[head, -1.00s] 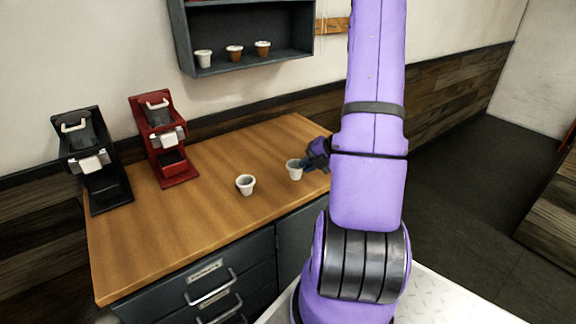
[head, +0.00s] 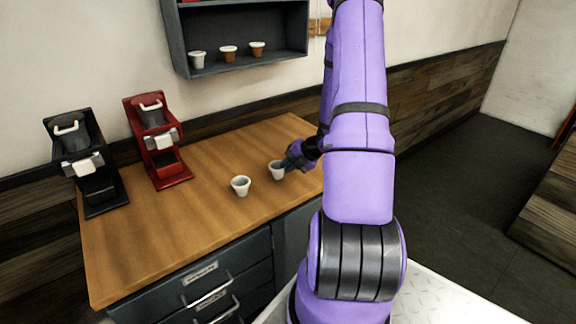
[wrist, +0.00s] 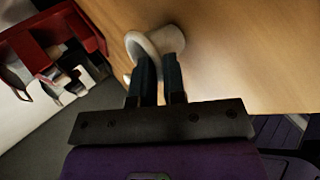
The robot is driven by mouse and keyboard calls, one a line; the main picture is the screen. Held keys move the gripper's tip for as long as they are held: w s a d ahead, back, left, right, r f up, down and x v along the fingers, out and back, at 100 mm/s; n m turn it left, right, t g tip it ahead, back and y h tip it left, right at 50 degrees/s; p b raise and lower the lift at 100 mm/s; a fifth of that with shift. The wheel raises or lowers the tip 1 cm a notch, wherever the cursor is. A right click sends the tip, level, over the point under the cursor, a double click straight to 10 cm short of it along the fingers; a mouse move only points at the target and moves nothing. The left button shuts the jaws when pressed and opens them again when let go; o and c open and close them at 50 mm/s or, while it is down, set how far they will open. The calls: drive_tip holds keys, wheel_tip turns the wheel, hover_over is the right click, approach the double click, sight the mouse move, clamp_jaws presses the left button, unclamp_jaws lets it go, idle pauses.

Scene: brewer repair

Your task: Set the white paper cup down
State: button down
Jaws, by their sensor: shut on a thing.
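One white paper cup (head: 277,171) is at my gripper (head: 291,164), at the right part of the wooden counter in the head view. My gripper is shut on its rim side, and the cup also shows at the fingertips in the wrist view (wrist: 170,39). The cup looks upright in the head view and is at or just above the counter; I cannot tell whether it touches. A second white cup (head: 240,186) stands upright on the counter to the left, a small gap apart.
A red brewer (head: 158,142) and a black brewer (head: 88,165) stand at the counter's left. The wooden counter (head: 180,235) is bare in front of them. A wall shelf (head: 240,66) holds small cups. Drawers (head: 205,290) with handles are below the counter.

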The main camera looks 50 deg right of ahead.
drive_tip(key=shift+f, duration=0.1)
drive_tip(key=c, duration=1.2)
unclamp_jaws()
